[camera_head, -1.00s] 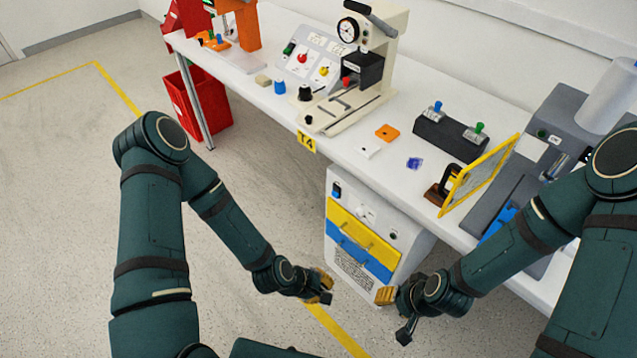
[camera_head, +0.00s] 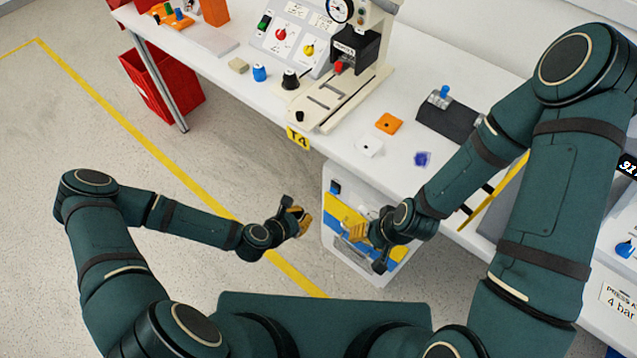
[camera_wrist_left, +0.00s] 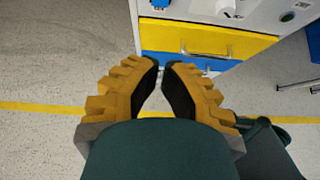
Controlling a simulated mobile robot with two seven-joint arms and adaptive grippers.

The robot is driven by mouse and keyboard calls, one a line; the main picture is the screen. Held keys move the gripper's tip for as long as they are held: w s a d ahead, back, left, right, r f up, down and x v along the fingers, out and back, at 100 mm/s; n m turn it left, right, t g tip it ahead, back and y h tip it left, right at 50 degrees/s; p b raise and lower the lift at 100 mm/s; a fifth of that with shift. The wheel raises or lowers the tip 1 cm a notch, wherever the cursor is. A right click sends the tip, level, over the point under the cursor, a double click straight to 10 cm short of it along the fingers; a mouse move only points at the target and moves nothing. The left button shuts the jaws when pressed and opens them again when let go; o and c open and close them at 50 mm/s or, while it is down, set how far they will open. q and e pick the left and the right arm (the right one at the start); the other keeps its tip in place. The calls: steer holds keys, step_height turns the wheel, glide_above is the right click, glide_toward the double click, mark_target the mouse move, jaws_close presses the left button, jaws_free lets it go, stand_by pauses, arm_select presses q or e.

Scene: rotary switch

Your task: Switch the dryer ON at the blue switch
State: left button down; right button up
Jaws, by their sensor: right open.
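No readable label marks the dryer or its switch. A small blue-and-dark switch-like part (camera_head: 335,187) sits at the upper left of the white cabinet (camera_head: 333,235) under the table; a blue part also shows at the top of the left wrist view (camera_wrist_left: 159,4). A blue knob (camera_head: 260,73) stands on the table, and a blue-topped part (camera_head: 442,93) is on a black box. My left gripper (camera_head: 303,219) is left of the cabinet, empty, its fingertips close with a narrow gap. My right gripper (camera_head: 366,249) overlaps the cabinet front in the head view; nothing shows in it.
The cabinet front has a yellow drawer (camera_wrist_left: 200,39) with a handle and a blue band. The table (camera_head: 330,130) carries a sloped control panel (camera_head: 290,40), a press with a gauge, and small orange, white and blue pieces. A red bin (camera_head: 165,90) stands left. Floor left is clear.

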mark_target(334, 189)
arm_select(q)
steer(key=shift+w+a+n, duration=0.25)
steer(key=shift+w+n, duration=0.05)
steer(key=shift+w, duration=0.1)
steer(key=shift+w+d+r+b+x, duration=0.1)
steer(key=shift+w+r+b+x, duration=0.25)
steer(key=shift+x, duration=1.9)
steer(key=shift+w+d+r+b+x, duration=0.1)
steer(key=shift+r+b+x, duration=0.3)
steer(key=shift+x, duration=1.85)
steer(key=shift+w+d+r+b+x, duration=0.15)
steer(key=shift+b+x, duration=0.45)
steer(key=shift+x, duration=1.6)
